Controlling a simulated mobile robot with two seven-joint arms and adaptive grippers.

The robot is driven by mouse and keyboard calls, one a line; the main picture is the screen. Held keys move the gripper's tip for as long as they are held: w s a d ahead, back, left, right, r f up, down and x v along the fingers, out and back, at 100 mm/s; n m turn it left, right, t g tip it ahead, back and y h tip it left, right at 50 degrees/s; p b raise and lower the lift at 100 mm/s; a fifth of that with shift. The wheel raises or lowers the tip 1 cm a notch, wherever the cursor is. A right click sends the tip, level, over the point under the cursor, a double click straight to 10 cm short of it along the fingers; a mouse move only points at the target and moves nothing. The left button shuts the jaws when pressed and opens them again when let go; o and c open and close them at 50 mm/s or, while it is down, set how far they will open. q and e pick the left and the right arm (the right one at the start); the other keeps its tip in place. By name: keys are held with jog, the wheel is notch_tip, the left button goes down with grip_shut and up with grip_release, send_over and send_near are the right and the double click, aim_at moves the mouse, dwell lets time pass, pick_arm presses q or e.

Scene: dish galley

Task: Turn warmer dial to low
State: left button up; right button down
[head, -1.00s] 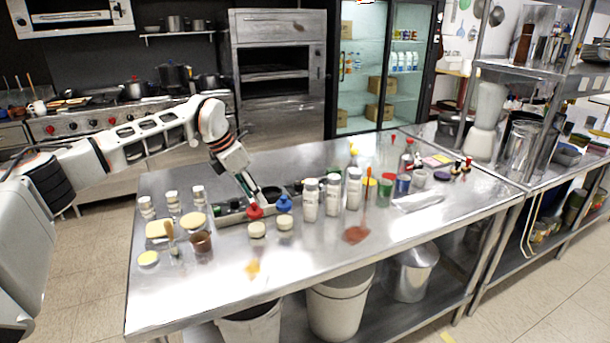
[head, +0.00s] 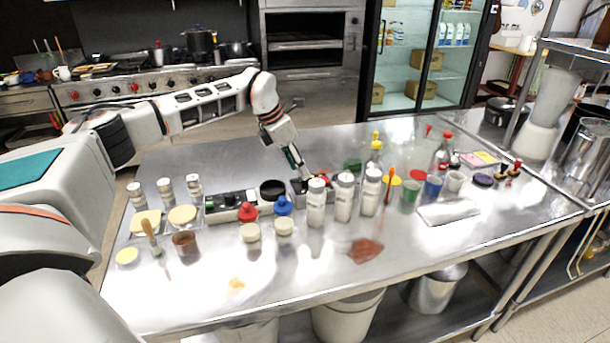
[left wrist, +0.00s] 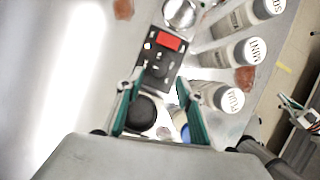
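A low dark control panel with a red switch (left wrist: 168,41) and small pale markings shows in the left wrist view. A round black disc (left wrist: 140,114) lies between my left fingers in that view; I cannot tell whether it is the warmer dial. In the head view, a dark unit (head: 232,207) and a black round top (head: 272,190) stand behind the red and blue caps. My left gripper (head: 304,176) points down just right of that top, partly behind white bottles. Its fingers (left wrist: 158,108) are apart, with no held object visible. What seems my right gripper (left wrist: 303,114) shows small at the right edge.
White labelled bottles (head: 316,203) stand close in front of the left gripper. A red-capped jar (head: 248,232) and a blue-capped jar (head: 284,225) stand to their left. Cups (head: 433,187) and a clear squeeze bottle stand to the right. The front table edge is mostly clear.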

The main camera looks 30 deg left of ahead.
aim_at(306, 182)
pick_arm(q)
jog(key=shift+x, duration=2.25)
pick_arm(e)
jog(key=shift+w+r, duration=0.15)
jog(key=shift+w, duration=0.2)
pick_arm(q)
jog(key=shift+c, duration=0.4)
grip_shut()
pick_arm(e)
jog(key=shift+r, duration=0.1)
jog(key=shift+r, duration=0.1)
